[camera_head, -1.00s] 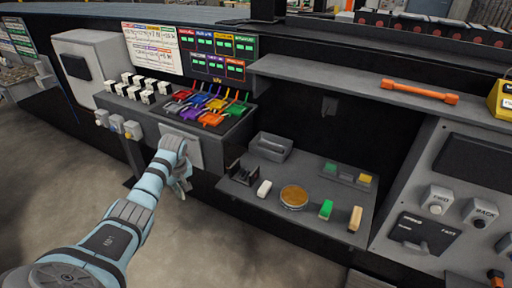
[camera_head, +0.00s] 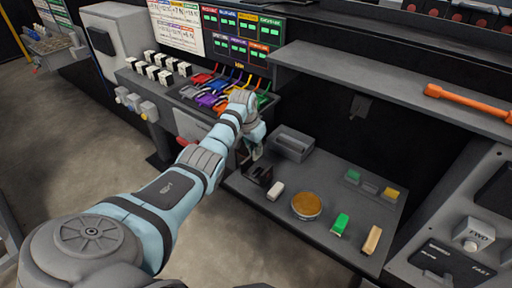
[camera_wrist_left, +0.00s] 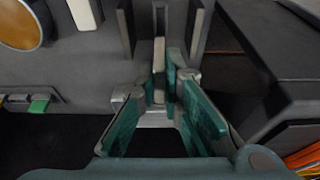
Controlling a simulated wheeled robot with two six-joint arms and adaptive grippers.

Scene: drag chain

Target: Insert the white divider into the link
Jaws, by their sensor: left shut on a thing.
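My left gripper (camera_head: 257,153) is low over the left end of the grey lower shelf, just above and behind a small black link (camera_head: 260,177). In the left wrist view the teal fingers of the gripper (camera_wrist_left: 164,62) are shut on a thin pale upright piece, which looks like the white divider (camera_wrist_left: 159,75). The piece points toward the gap between the two dark upright side plates of the link (camera_wrist_left: 127,28). The fingers hide part of it, and I cannot tell whether it touches the link. My right gripper is in neither view.
On the lower shelf (camera_head: 320,240) stand a white block (camera_head: 275,191), a round brown-topped tin (camera_head: 307,205), a green block (camera_head: 340,224) and a tan block (camera_head: 372,240). A grey tray (camera_head: 293,145) is behind. An upper shelf (camera_head: 390,90) overhangs, with an orange bar (camera_head: 465,102).

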